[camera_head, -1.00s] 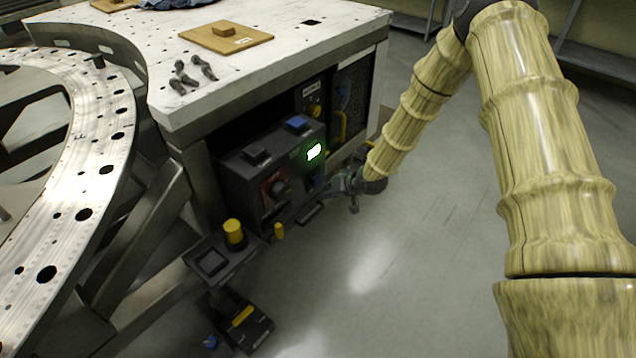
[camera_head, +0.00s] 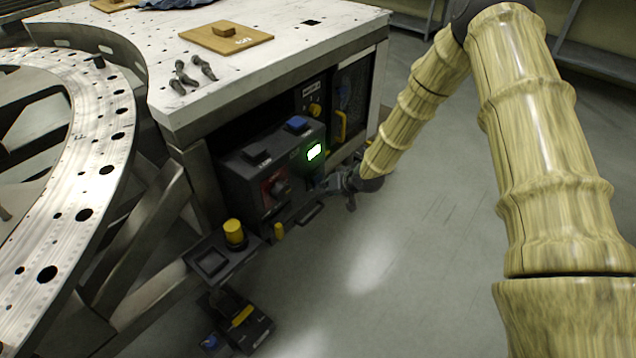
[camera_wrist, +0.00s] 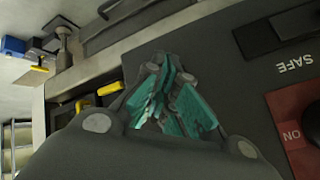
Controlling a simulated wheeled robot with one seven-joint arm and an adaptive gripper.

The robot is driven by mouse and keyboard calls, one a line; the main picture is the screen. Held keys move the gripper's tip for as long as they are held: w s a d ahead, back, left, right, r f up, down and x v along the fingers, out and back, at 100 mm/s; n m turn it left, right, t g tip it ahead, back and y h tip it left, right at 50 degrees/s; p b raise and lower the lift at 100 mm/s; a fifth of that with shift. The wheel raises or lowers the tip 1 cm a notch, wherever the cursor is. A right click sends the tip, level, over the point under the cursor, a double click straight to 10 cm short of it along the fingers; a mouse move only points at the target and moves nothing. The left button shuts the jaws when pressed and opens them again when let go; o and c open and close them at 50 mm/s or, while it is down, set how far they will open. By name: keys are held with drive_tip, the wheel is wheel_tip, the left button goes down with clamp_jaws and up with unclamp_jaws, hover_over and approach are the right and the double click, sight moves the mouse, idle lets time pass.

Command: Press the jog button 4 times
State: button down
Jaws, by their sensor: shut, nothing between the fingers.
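The dark control box (camera_head: 262,172) sits under the white table, with a lit green-white display (camera_head: 314,152) and a red panel with a knob (camera_head: 276,188) on its front. I cannot make out a jog button label; the spot at the fingertips is hidden by the gripper, so contact cannot be told.
The white table (camera_head: 270,75) overhangs the box. A curved metal plate with holes (camera_head: 95,185) lies at left. A yellow button (camera_head: 234,232) stands on a low bracket, with a pedal unit (camera_head: 240,322) below. The floor at right (camera_head: 420,260) is clear.

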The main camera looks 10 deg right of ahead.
drive_tip(key=shift+w+a, duration=0.3)
drive_tip(key=shift+w, duration=0.15)
idle(0.9)
drive_tip(key=shift+s+d+p, duration=0.4)
drive_tip(key=shift+s+d, duration=0.25)
drive_tip(key=shift+s, duration=0.2)
drive_tip(key=s+d, duration=0.1)
drive_tip(key=s, duration=0.1)
drive_tip(key=s+d+p, duration=0.1)
drive_tip(key=s+d, duration=0.1)
drive_tip(key=shift+p, duration=0.3)
idle(0.4)
idle(0.6)
